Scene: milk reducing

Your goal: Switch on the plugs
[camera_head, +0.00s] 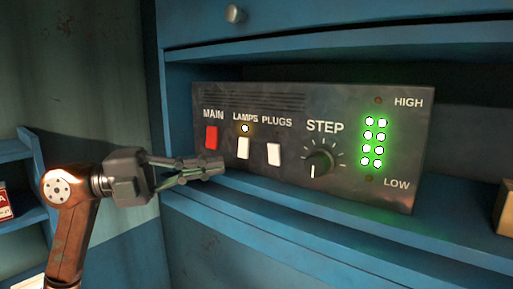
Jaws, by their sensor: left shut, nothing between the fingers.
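A dark metal control panel (345,105) stands in a blue shelf recess. It has a red MAIN switch (211,137), a white LAMPS switch (243,148) and a white PLUGS switch (274,154). No lit light shows above the PLUGS switch. My left gripper (222,167) is shut and empty. Its fingertips appear just below the MAIN switch, left of and lower than the LAMPS and PLUGS switches. Whether they touch the panel I cannot tell. My right gripper is not in view.
A STEP knob (319,161) sits right of the switches, beside lit green lights (374,142) between HIGH and LOW. The blue shelf edge (330,226) runs below the panel. A tan box (505,208) stands at the far right. Blue shelves (30,160) are at the left.

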